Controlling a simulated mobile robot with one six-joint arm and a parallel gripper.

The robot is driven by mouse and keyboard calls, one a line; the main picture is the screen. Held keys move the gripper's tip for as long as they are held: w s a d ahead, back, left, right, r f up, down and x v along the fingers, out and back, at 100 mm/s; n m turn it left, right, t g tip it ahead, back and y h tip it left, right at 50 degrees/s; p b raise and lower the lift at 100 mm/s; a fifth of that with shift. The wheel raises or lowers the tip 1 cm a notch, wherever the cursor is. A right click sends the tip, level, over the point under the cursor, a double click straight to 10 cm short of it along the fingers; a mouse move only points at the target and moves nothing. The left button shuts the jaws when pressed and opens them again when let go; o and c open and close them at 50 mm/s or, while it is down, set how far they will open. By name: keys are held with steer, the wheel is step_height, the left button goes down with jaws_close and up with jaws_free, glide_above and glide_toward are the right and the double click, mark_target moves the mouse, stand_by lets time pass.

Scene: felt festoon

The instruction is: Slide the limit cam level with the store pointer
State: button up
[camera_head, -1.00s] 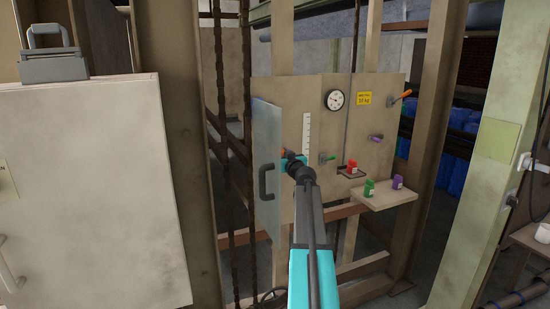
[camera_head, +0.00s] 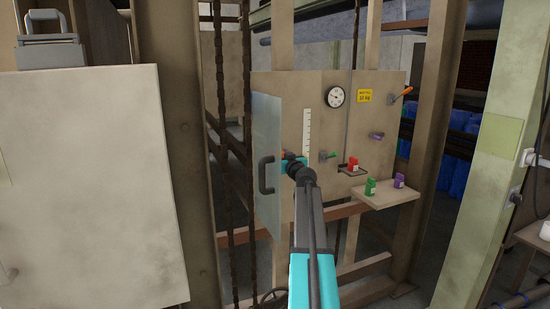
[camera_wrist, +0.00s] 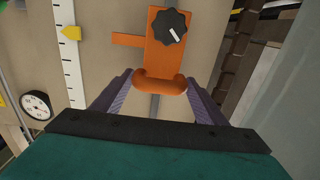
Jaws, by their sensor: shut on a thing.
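The limit cam (camera_wrist: 158,52) is an orange plate with a black knob (camera_wrist: 171,26) and a rounded orange grip (camera_wrist: 159,83). My gripper (camera_wrist: 160,98) is shut on that grip, one finger on each side; in the head view my gripper (camera_head: 292,163) is in front of the panel and mostly hides the cam. A narrow orange tab (camera_wrist: 128,40) reaches left toward the white scale (camera_wrist: 71,75). The yellow store pointer (camera_wrist: 72,33) sits on the scale, slightly higher in the wrist picture than the tab, with a gap between them.
A translucent door (camera_head: 266,125) with a dark handle stands open left of the panel. Dial gauge (camera_head: 335,97), green lever (camera_head: 327,155) and orange-handled lever (camera_head: 401,94) are right of the scale.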

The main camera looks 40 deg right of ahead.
steer(key=o, duration=1.5)
steer(key=shift+a+r, duration=0.1)
steer(key=shift+a, duration=0.05)
steer(key=shift+b+v, duration=1.55)
steer(key=shift+v, duration=5.3)
